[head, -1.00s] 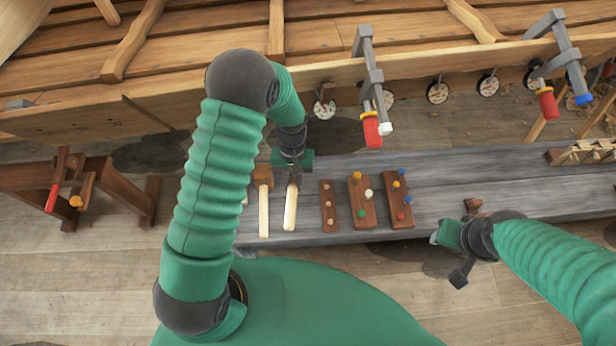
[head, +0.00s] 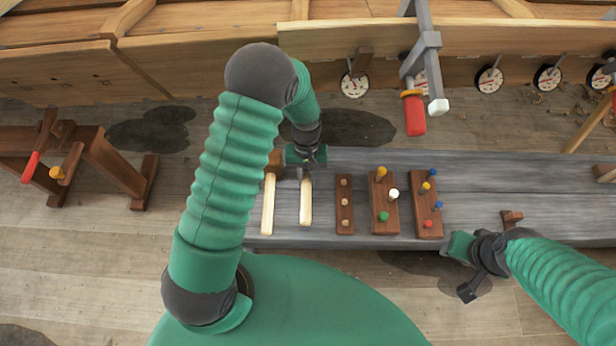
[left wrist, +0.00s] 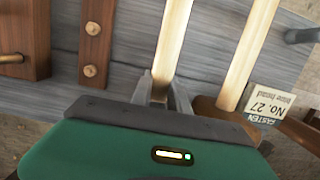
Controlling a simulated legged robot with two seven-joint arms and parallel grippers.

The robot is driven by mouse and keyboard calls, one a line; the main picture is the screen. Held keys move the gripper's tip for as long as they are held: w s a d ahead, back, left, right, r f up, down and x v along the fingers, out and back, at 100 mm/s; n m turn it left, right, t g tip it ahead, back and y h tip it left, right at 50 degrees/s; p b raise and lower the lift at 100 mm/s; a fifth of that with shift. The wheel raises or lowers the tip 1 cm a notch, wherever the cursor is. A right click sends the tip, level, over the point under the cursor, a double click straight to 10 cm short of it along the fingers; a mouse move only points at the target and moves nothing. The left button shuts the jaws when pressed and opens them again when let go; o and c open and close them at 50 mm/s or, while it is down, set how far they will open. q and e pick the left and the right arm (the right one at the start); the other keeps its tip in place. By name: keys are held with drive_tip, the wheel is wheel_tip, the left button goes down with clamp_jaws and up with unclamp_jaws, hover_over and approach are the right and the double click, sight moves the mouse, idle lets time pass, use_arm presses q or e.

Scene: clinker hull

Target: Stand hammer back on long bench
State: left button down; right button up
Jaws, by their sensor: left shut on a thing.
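My left gripper (head: 306,172) is shut on a hammer at the far side of the long bench (head: 480,180). The hammer's pale handle (head: 305,203) extends from the fingers toward the bench's near edge; its head is hidden by the gripper. In the left wrist view the handle (left wrist: 173,40) sits between the fingers (left wrist: 163,92). I cannot tell whether the hammer touches the bench. Left of it is a mallet with a pale handle (head: 268,205) and brown head (head: 274,163). My right gripper (head: 472,284) is at the bench's near edge; its jaws are unclear.
A label (left wrist: 268,104) shows by the mallet. A clamp (head: 421,60) hangs from the hull behind. A small trestle stands at left (head: 115,170).

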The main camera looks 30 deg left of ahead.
use_arm(q)
drive_tip(key=shift+d, duration=0.4)
drive_tip(key=shift+a+f, duration=0.25)
drive_tip(key=shift+f, duration=0.25)
use_arm(e)
drive_tip(key=shift+d+f, duration=0.2)
drive_tip(key=shift+f, duration=0.2)
use_arm(q)
drive_tip(key=c, duration=1.2)
unclamp_jaws()
drive_tip(key=shift+d, duration=0.15)
use_arm(e)
drive_tip(key=shift+d, duration=0.1)
use_arm(q)
drive_tip(key=shift+r, duration=0.3)
wheel_tip(320, 180, up, 8)
drive_tip(key=p, duration=0.7)
drive_tip(key=shift+f+p, duration=0.15)
drive_tip(key=shift+p, duration=0.25)
drive_tip(key=shift+f, duration=0.15)
use_arm(e)
drive_tip(key=w+v, duration=0.1)
drive_tip(key=v, duration=0.6)
drive_tip(key=shift+w+r, duration=0.25)
drive_tip(key=shift+r, duration=0.25)
